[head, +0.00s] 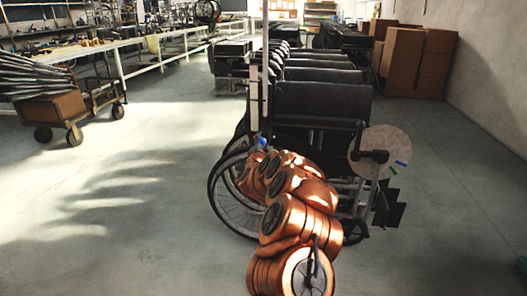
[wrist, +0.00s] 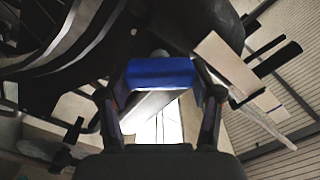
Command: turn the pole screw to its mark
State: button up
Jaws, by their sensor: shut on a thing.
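A blue pole screw (wrist: 160,72) fills the space between the fingertips of my gripper (wrist: 160,90) in the wrist view. Both fingers touch its sides, so the gripper is shut on it. In the head view a small blue spot of the screw (head: 262,141) shows at the foot of the upright pole (head: 265,65), behind the wheelchair (head: 322,101). My arm hides the gripper there.
More wheelchairs (head: 322,75) stand in a row behind. A loaded trolley (head: 55,107) and long workbenches (head: 150,42) are at the left. Cardboard boxes (head: 405,60) are stacked at the back right.

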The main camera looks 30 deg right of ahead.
jog(key=m+b, duration=0.5)
jog(key=shift+f+m+b, duration=0.3)
jog(key=shift+f+b, duration=0.05)
jog(key=shift+f, duration=0.05)
jog(key=shift+r+m+b, duration=0.1)
jog(key=shift+m+b, duration=0.5)
jog(key=shift+m, duration=0.1)
jog(key=o, duration=1.2)
jog(key=shift+c, duration=0.2)
jog(key=shift+s, duration=0.15)
jog(key=v, duration=1.1)
jog(key=shift+s+a, duration=0.3)
jog(key=shift+r, duration=0.1)
